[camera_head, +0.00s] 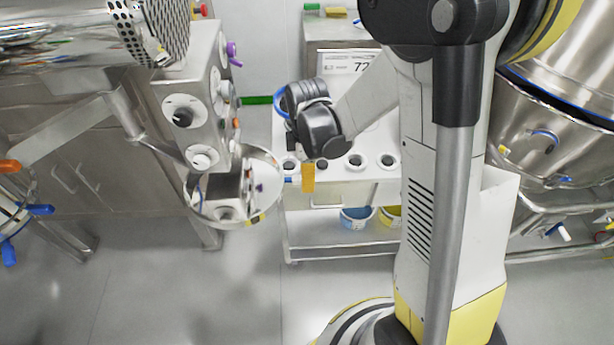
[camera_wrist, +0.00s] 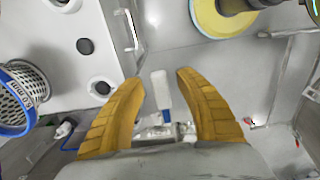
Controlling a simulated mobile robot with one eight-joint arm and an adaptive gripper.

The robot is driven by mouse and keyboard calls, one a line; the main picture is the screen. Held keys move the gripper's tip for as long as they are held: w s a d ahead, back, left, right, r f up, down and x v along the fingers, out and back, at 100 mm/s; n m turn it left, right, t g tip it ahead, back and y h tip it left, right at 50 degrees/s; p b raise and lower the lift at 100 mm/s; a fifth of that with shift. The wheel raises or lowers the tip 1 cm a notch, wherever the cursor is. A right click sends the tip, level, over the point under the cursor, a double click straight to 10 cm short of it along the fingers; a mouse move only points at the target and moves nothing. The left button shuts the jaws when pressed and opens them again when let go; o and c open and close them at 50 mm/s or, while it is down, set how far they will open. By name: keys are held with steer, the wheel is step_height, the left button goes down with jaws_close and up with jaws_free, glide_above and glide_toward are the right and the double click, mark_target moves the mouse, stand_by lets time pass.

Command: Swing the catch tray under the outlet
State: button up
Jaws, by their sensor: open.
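The catch tray (camera_head: 263,170) appears to be the round, shiny steel dish left of centre in the head view. Its surface mirrors the white control box above, which hides part of its rim. The outlet is not clearly identifiable; a steel barrel (camera_head: 60,50) with a perforated end is at the upper left. My gripper (camera_head: 308,177) is right of the tray, apart from it, before the white bench. In the wrist view my gripper (camera_wrist: 158,85) has its two yellow fingers spread. A pale upright piece shows between them; I cannot tell whether it is within reach. I cannot make out the tray there.
The white control box (camera_head: 205,100) with knobs stands close above the tray. The white bench (camera_head: 335,185) with round holes is behind my gripper, with blue (camera_head: 357,218) and yellow (camera_head: 391,216) tubs on its lower shelf. A blue-rimmed sieve (camera_wrist: 22,98) is at left in the wrist view.

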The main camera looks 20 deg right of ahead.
jaws_close()
steer(key=shift+s+a, duration=0.1)
steer(key=shift+s+a, duration=0.2)
steer(key=shift+s, duration=0.05)
steer(key=s+a+m+b, duration=0.1)
steer(key=s+a+m, duration=0.2)
steer(key=s+a, duration=0.65)
steer(key=s+a+m+b, duration=0.1)
steer(key=s+a+m, duration=0.1)
steer(key=s+a, duration=0.8)
steer(key=a+m+b, duration=0.1)
steer(key=a+m, duration=0.4)
steer(key=a, duration=2.2)
steer(key=shift+m, duration=0.4)
